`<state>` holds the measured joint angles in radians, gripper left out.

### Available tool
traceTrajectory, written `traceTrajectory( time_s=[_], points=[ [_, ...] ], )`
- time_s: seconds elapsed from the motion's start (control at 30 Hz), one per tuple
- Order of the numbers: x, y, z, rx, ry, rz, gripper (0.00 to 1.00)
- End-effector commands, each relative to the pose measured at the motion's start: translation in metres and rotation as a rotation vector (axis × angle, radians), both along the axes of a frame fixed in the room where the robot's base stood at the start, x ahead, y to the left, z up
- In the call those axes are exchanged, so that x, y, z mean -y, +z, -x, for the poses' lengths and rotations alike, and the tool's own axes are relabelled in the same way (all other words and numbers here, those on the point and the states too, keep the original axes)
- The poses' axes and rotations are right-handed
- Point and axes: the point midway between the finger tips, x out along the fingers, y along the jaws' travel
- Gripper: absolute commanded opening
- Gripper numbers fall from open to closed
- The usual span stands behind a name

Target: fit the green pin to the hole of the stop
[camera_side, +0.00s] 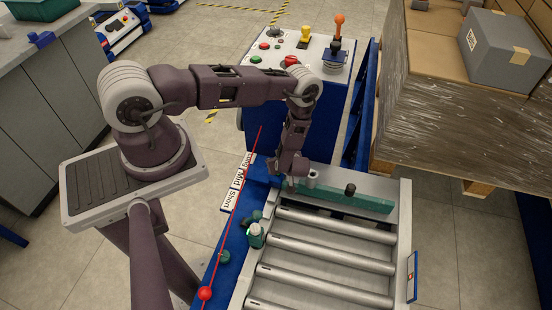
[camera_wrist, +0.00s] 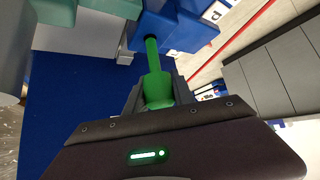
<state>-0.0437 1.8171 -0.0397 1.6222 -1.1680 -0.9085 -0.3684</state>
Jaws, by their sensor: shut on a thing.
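My gripper (camera_wrist: 157,95) is shut on the green pin (camera_wrist: 152,58), which has a thick body between the jaws and a thinner shaft pointing away. The shaft's far end is at a dark round opening on a blue block (camera_wrist: 182,35); I cannot tell whether it is inside or just in front. In the side view my gripper (camera_side: 289,178) is low at the back left corner of the roller bed, and the pin there cannot be made out. A teal bar (camera_side: 345,199), perhaps the stop, lies across the back of the rollers. Its hole is not clearly visible.
Metal rollers (camera_side: 320,265) fill the bed. A blue rail with a Short/Mid label (camera_side: 235,190) and a red rod (camera_side: 232,220) runs along its left, near a teal-and-white knob (camera_side: 256,234). A control console (camera_side: 300,60) and wrapped pallet (camera_side: 440,120) stand behind.

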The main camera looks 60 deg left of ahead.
Motion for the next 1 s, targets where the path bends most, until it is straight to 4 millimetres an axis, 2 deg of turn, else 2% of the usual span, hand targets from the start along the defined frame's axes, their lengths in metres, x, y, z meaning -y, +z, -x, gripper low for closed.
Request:
traceTrajectory(
  time_s=[1.0],
  points=[
    [0.000, -0.031, 0.000, 0.001, -0.001, 0.000, 0.00]
  ],
)
